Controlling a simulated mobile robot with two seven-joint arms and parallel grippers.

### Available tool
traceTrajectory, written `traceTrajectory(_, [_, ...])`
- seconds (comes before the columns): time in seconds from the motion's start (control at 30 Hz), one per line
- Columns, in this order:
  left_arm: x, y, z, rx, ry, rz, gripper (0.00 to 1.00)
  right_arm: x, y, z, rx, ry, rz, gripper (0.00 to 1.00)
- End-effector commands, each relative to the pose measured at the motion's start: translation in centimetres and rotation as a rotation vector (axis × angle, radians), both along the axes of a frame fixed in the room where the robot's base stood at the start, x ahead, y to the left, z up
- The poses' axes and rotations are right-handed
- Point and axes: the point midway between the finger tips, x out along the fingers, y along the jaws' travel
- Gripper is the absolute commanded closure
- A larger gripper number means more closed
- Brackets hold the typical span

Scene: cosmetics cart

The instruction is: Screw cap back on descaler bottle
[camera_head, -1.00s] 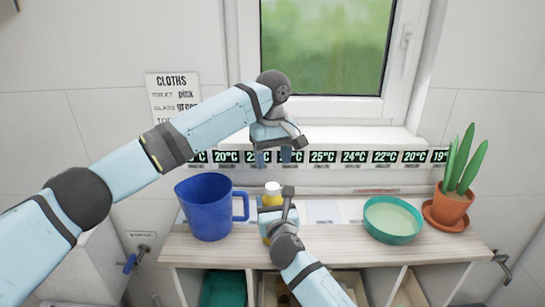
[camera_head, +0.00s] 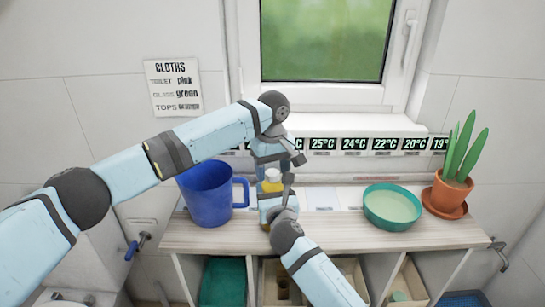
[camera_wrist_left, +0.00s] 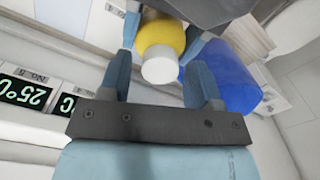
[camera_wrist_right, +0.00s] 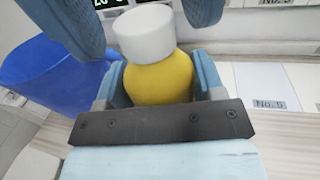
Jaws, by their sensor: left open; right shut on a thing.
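The yellow descaler bottle (camera_head: 271,187) stands upright over the cart top, with its white cap (camera_wrist_right: 143,36) on its mouth. I cannot tell how tightly the cap sits. My right gripper (camera_wrist_right: 160,82) is shut on the bottle's body, one finger on each side. My left gripper (camera_wrist_left: 163,42) is open above the bottle, pointing down. Its fingers are spread on either side of the cap, and I see gaps between them and the cap in the right wrist view. In the head view the left gripper (camera_head: 270,172) partly hides the cap.
A blue jug (camera_head: 208,197) stands close to the bottle on the left. A green bowl (camera_head: 393,207) and a potted plant (camera_head: 449,192) are at the right of the cart top (camera_head: 330,232). The window sill (camera_head: 345,130) with temperature labels lies behind my left arm.

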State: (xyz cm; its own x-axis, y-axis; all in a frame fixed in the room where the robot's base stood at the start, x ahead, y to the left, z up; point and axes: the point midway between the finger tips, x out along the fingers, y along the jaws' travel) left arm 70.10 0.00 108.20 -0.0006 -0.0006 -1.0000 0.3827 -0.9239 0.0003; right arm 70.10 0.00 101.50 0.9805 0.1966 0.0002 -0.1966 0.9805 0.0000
Motion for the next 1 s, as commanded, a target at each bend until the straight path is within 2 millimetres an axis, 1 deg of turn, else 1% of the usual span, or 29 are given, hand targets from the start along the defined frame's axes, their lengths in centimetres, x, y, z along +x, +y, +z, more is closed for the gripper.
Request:
traceTrajectory(0.1, [0.00, 0.03, -0.57, 0.001, 0.000, 0.000, 0.43, 0.00, -0.01, 0.00, 0.000, 0.000, 0.000, 1.00])
traceTrajectory(0.37, [0.01, 0.03, -0.67, 0.000, -0.001, 0.000, 0.43, 0.00, 0.00, -0.01, 0.000, 0.000, 0.000, 1.00])
traceTrajectory(0.4, [0.01, 0.03, -0.67, 0.000, -0.001, 0.000, 0.47, 0.00, 0.00, -0.01, 0.000, 0.000, 0.000, 1.00])
traceTrajectory(0.47, [0.01, 0.04, -0.66, 0.000, -0.001, 0.000, 0.61, 0.00, 0.00, -0.01, 0.000, 0.000, 0.000, 1.00])
traceTrajectory(0.5, [0.01, 0.04, -0.65, 0.000, -0.001, 0.000, 0.70, 0.00, 0.00, -0.01, 0.000, 0.000, 0.000, 1.00])
traceTrajectory(0.6, [0.02, 0.04, -0.65, 0.000, -0.001, 0.000, 0.92, 0.00, 0.00, -0.01, 0.000, 0.000, 0.000, 1.00])
traceTrajectory(0.77, [0.01, 0.04, -0.64, 0.000, -0.001, -0.004, 0.92, 0.00, -0.01, -0.01, 0.000, 0.000, 0.000, 1.00])
traceTrajectory(0.83, [0.00, 0.02, -0.65, 0.000, 0.000, -0.035, 0.92, 0.00, -0.01, -0.01, 0.000, 0.000, 0.000, 1.00])
traceTrajectory(0.93, [0.01, 0.01, -0.67, -0.001, -0.001, -0.162, 0.92, 0.00, -0.01, -0.01, 0.000, 0.000, 0.000, 1.00])
traceTrajectory(1.0, [-0.01, 0.01, -0.72, -0.002, 0.000, -0.302, 0.92, 0.00, -0.01, -0.01, 0.000, 0.000, 0.000, 1.00])
